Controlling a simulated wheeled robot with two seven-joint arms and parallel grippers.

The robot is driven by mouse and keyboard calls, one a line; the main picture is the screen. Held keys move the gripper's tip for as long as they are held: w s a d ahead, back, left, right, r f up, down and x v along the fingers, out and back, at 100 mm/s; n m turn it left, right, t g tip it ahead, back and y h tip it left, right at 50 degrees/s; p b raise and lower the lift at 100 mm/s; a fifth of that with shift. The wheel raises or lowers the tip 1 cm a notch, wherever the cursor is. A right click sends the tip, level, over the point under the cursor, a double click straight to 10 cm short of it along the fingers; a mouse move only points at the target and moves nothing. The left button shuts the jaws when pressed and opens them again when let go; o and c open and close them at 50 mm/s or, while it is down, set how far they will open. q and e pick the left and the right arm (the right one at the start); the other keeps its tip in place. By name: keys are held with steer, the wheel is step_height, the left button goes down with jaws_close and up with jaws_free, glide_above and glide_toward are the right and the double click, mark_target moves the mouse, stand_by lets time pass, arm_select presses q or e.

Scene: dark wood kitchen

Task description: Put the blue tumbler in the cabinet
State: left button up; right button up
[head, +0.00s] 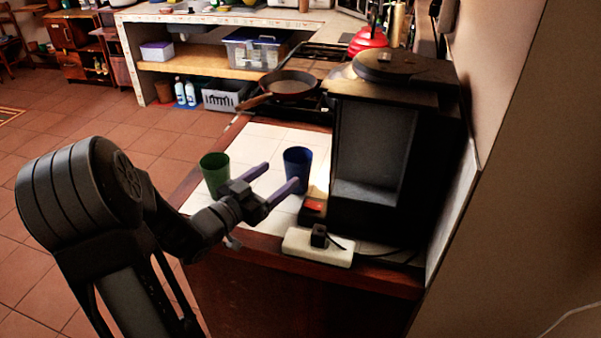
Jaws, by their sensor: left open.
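The blue tumbler (298,168) stands upright on the white tiled counter (262,145), left of a black appliance. My left gripper (279,178) is open, with its purple fingers pointing toward the tumbler from its left and near side. One fingertip is close to the tumbler's base; I cannot tell whether it touches. No tumbler is held between the fingers. A green tumbler (214,173) stands left of the gripper. I cannot make out the cabinet for certain. My right gripper is not in view.
The tall black appliance (375,160) stands just right of the blue tumbler. A white power strip (318,247) with a plug lies at the counter's near edge. A frying pan (289,84) sits on the stove behind. Tiles behind the tumblers are clear.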

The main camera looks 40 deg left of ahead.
arm_select(q)
glide_toward(308, 153)
steer(key=shift+w+f+p, duration=0.1)
steer(key=shift+w+p, duration=0.3)
steer(key=shift+w, duration=1.4)
steer(key=w+p, duration=0.1)
steer(key=w, duration=0.5)
steer(key=shift+d, duration=0.15)
steer(key=c, duration=1.1)
step_height(308, 153, up, 10)
steer(key=shift+r, duration=0.1)
steer(key=shift+c, duration=0.2)
